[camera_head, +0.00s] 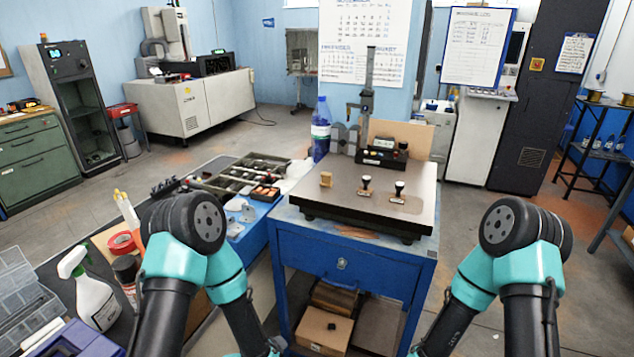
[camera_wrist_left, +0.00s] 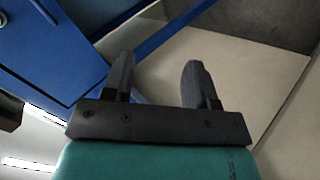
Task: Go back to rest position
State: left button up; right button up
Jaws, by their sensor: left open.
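My left gripper (camera_wrist_left: 158,82) shows in the left wrist view with its two dark fingers apart and nothing between them. Beyond it are the blue bench side and a pale floor. In the head view both arms are folded low in front of the bench, and neither gripper's fingertips can be made out. My right gripper is not visible. On the dark surface plate (camera_head: 330,205) of the blue bench (camera_head: 345,258) stand a small wooden block (camera_head: 326,179) and two black-handled stamps (camera_head: 366,185) (camera_head: 399,191). Neither arm touches them.
A height gauge (camera_head: 368,100) and a blue bottle (camera_head: 321,130) stand at the back of the bench. To the left are a parts tray (camera_head: 238,190), a spray bottle (camera_head: 95,297) and red tape (camera_head: 121,243). Cardboard boxes (camera_head: 322,333) sit on the bench's lower shelf.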

pick_arm(q)
jog(key=s+a+f+m+g, duration=0.2)
jog(key=s+a+m+g, duration=0.1)
jog(key=s, duration=0.4)
jog(key=s+a+f+m+g, duration=0.2)
jog(key=s+a+g, duration=0.3)
jog(key=s+a, duration=0.1)
jog(key=shift+s+a+f+m, duration=0.4)
jog(key=shift+a, duration=0.25)
jog(key=shift+c, duration=0.4)
